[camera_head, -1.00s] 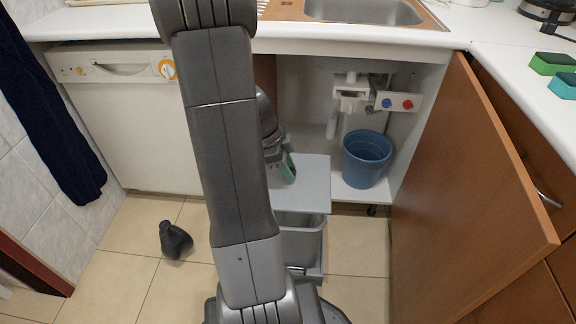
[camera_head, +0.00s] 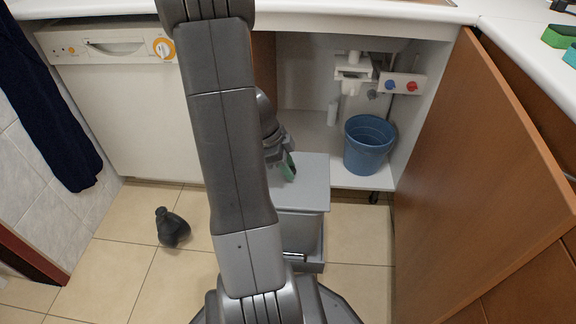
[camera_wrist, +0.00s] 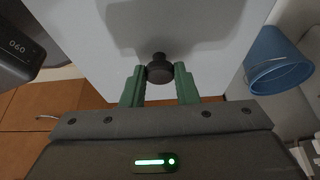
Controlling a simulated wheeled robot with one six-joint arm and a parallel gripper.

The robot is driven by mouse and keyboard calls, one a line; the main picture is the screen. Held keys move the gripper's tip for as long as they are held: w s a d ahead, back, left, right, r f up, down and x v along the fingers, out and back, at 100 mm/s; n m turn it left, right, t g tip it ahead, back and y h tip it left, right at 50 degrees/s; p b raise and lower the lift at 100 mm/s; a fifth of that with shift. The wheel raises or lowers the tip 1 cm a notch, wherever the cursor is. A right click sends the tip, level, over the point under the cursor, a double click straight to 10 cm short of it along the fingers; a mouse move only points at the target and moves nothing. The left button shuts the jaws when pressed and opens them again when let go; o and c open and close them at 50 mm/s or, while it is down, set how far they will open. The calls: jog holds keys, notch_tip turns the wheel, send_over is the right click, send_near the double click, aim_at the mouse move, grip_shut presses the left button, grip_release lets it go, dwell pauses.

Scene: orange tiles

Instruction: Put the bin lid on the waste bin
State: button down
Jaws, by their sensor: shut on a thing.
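The bin lid (camera_head: 312,185) is a flat grey panel, level in the head view, and covers the top of the grey waste bin (camera_head: 302,232). It looks to be at the bin's rim; I cannot tell whether it touches all round. In the wrist view the lid (camera_wrist: 110,45) fills the upper middle, with a dark round knob (camera_wrist: 159,68). My gripper (camera_wrist: 160,76) has its green fingers on either side of this knob and is shut on it. In the head view my gripper (camera_head: 287,168) is partly hidden behind my arm, as is the bin's left side.
A blue bucket (camera_head: 368,146) stands in the open cabinet right of the bin; it also shows in the wrist view (camera_wrist: 277,66). The open wooden door (camera_head: 480,170) bounds the right. A dark bottle-like object (camera_head: 172,228) lies on the tiled floor at left, with free floor around it.

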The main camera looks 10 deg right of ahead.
jog(key=shift+f, duration=0.4)
jog(key=c, duration=1.1)
grip_release()
jog(key=shift+o, duration=0.2)
jog(key=p+v, duration=0.4)
jog(key=v, duration=1)
jog(key=shift+p, duration=0.3)
jog(key=shift+f, duration=0.15)
jog(key=b+x, duration=0.5)
jog(key=x, duration=0.8)
jog(key=shift+s+d+f, duration=0.1)
jog(key=shift+d+f, duration=0.15)
jog(key=shift+f, duration=0.1)
notch_tip(320, 180, up, 2)
jog(key=shift+r+p, duration=0.1)
jog(key=shift+p, duration=1.05)
